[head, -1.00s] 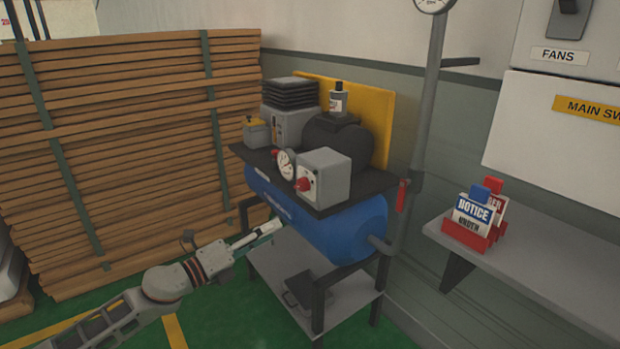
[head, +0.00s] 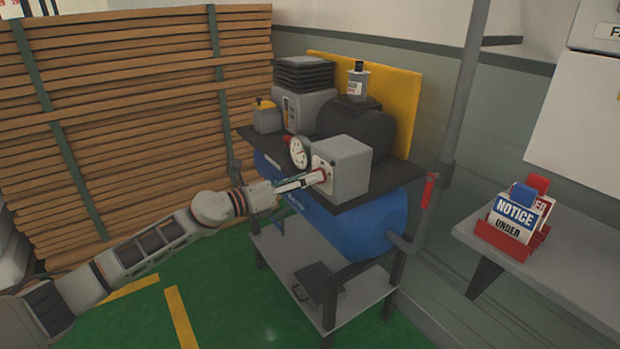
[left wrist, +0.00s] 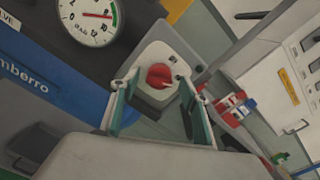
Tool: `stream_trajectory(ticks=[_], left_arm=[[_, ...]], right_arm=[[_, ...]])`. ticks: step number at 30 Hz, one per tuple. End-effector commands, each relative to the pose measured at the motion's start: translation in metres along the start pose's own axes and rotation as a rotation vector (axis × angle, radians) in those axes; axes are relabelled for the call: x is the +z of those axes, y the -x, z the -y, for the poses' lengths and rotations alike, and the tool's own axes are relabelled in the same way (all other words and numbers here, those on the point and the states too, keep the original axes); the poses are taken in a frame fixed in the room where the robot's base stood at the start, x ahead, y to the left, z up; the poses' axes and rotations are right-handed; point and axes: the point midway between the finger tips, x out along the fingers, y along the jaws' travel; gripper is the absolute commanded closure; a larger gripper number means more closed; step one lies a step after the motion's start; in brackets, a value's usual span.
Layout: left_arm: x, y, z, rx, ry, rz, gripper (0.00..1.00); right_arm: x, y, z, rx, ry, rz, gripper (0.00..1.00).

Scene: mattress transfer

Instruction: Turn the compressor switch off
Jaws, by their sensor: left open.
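The compressor (head: 350,225) has a blue tank under a black top plate. A grey switch box (head: 350,167) sits on that plate, and its face carries a red rotary knob. In the left wrist view the red switch knob (left wrist: 160,76) shows on the box face, between and beyond the fingers. My left gripper (head: 312,181) is at the box face, right at the knob, which it mostly covers in the head view. In the left wrist view my left gripper (left wrist: 158,95) is open, with a finger on each side of the knob. I cannot tell whether they touch it. My right gripper is out of view.
A pressure gauge (head: 299,152) stands just left of the switch box. A red-handled valve (head: 429,190) and a vertical pipe (head: 462,110) are to the right. A shelf (head: 580,255) holds notice signs (head: 518,212). Stacked boards (head: 140,120) stand behind my left arm.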

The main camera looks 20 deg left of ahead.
Motion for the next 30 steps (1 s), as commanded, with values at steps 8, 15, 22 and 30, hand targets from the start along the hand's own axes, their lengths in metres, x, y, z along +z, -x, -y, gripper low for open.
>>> stream_trajectory(ticks=[8,15,22,30], left_arm=[[-0.001,-0.015,0.001,-0.001,0.001,-0.001,0.54],[-0.001,-0.015,0.000,0.000,0.001,-0.001,0.67],[-0.001,-0.015,0.000,0.000,0.001,-0.001,0.93],[0.001,-0.015,0.001,0.000,0.042,0.000,0.93]], right_arm=[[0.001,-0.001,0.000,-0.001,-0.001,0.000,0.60],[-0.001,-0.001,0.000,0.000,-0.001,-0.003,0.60],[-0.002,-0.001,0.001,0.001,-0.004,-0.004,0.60],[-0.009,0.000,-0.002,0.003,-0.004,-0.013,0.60]])
